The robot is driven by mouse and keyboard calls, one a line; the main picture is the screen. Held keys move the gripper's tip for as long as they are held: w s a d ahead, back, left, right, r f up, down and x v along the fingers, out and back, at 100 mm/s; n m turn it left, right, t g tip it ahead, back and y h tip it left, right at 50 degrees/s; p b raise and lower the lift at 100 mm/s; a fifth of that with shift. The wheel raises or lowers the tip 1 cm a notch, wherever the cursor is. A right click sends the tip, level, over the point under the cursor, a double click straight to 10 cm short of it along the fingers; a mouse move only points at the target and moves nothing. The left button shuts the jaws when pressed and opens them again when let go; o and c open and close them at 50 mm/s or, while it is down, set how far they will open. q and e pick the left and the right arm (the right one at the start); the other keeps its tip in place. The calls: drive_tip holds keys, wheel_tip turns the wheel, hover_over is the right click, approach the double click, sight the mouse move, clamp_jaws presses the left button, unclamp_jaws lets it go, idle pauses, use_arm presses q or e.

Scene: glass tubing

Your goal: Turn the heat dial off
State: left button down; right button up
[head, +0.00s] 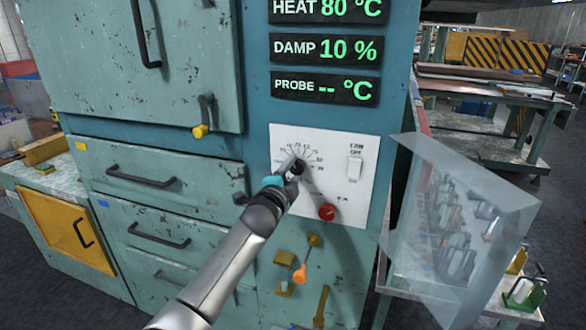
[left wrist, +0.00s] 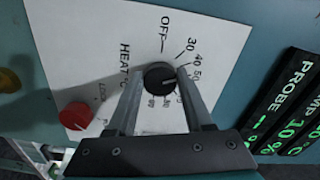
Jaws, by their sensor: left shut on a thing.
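The heat dial (left wrist: 159,77) is a round black knob on a white panel (head: 341,145), with a printed scale and an OFF mark around it in the left wrist view. My left gripper (head: 296,168) is at the dial in the head view and covers most of it. In the left wrist view the two fingers of my left gripper (left wrist: 160,84) stand on either side of the knob and are shut on it. The knob's pale pointer line is toward the numbered part of the scale, away from OFF. My right gripper is in neither view.
A red knob (head: 327,212) is below right of the dial, and a white fan switch (head: 355,168) is to its right. Displays above read heat 80 °C (head: 327,9), damp 10 % and probe blank. A clear shield (head: 462,225) stands at the right. Orange-handled hardware (head: 299,274) is below.

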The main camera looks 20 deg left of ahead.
use_arm(q)
drive_tip(key=n, duration=0.3)
drive_tip(key=shift+n+p, duration=0.4)
drive_tip(key=n+p, duration=0.1)
drive_tip(key=n, duration=0.2)
drive_tip(key=shift+d+f, duration=0.1)
drive_tip(key=n+p, duration=0.1)
drive_tip(key=n, duration=0.5)
drive_tip(key=shift+f+n, duration=0.1)
drive_tip(key=shift+n, duration=0.2)
drive_tip(key=shift+d+n, duration=0.1)
drive_tip(key=shift+n, duration=0.2)
drive_tip(key=shift+c, duration=1.4)
unclamp_jaws()
drive_tip(key=shift+s, duration=0.1)
drive_tip(key=shift+s, duration=0.6)
drive_tip(key=s, duration=1.4)
drive_tip(key=shift+a+p, duration=0.3)
drive_tip(key=shift+p, duration=0.05)
